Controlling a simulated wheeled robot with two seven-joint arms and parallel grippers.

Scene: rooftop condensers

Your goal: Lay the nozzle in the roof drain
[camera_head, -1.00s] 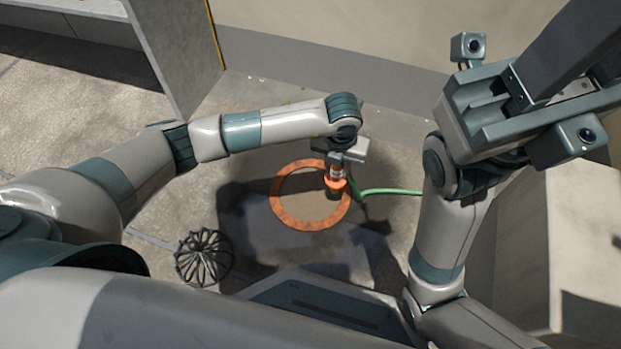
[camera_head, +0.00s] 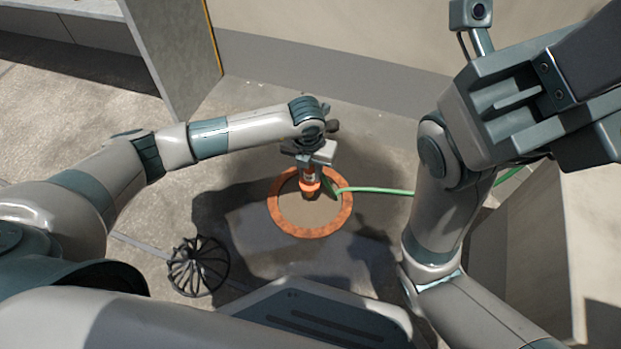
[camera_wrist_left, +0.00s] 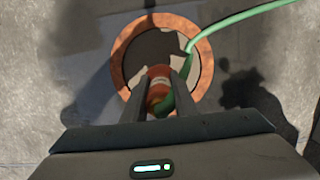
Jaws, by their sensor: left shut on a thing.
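The roof drain is a round opening with an orange-brown ring (camera_head: 290,229) in the floor, and it also shows in the left wrist view (camera_wrist_left: 127,65). My left gripper (camera_head: 311,170) is shut on the nozzle (camera_head: 309,185), which has orange bands and a green hose. The nozzle is over the drain opening, towards the far side of the ring in the head view. In the left wrist view the nozzle (camera_wrist_left: 159,86) sits between the two fingers. I cannot tell its height above the drain. My right gripper (camera_head: 600,65) is raised at the upper right, its fingertips not clear.
A black wire drain strainer (camera_head: 198,266) lies on the floor left of the drain. The green hose (camera_head: 385,191) runs right, behind my right arm. A grey panel (camera_head: 172,50) stands at the back left, and a wall (camera_head: 330,55) closes the back.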

